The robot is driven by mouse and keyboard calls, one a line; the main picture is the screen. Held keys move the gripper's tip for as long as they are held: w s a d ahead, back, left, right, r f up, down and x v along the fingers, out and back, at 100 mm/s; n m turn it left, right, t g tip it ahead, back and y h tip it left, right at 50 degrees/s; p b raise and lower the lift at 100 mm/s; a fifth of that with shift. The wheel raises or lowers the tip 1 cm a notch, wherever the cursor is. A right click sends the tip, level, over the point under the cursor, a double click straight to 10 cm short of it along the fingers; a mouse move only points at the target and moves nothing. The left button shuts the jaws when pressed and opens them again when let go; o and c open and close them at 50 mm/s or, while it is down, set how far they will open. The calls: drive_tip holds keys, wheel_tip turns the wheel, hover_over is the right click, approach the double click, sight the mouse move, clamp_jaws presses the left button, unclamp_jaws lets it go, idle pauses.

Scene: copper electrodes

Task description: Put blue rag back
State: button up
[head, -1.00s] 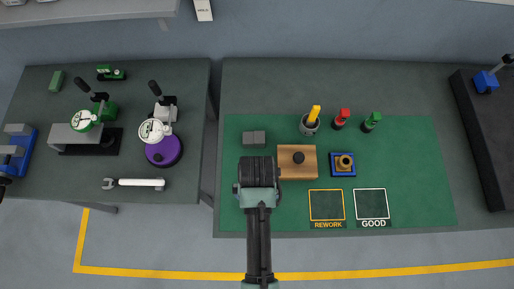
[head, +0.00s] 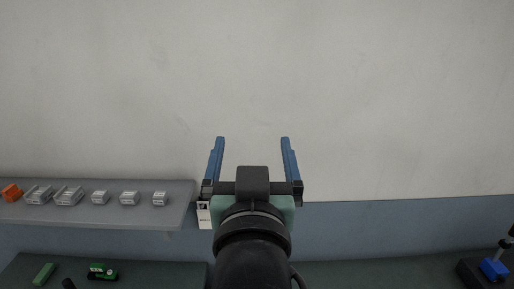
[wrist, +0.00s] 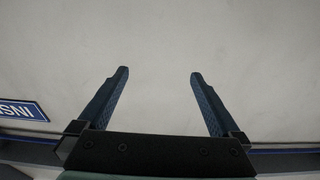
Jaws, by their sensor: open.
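My gripper (head: 252,150) is raised in front of the pale wall in the head view, its two blue fingers spread apart with nothing between them. The wrist view also shows the gripper (wrist: 159,80) open and empty, facing the bare wall. No blue rag shows in either view now.
Below are bench tops with a green block (head: 44,273), a green tool (head: 102,271) and a blue part (head: 493,269) at far right.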

drive_tip(key=s+r+t, duration=0.4)
drive_tip(key=s+r, duration=0.2)
drive_tip(key=r, duration=0.4)
drive_tip(key=s+r+t, duration=0.4)
drive_tip(key=s+r, duration=0.2)
drive_tip(key=r, duration=0.5)
drive_tip(key=shift+s+d, duration=0.15)
drive_tip(key=shift+d, duration=0.1)
drive_tip(key=shift+f, duration=0.1)
wheel_tip(320, 180, down, 8)
drive_tip(key=b, duration=0.7)
drive_tip(key=shift+r, duration=0.2)
drive_tip(key=shift+a, duration=0.1)
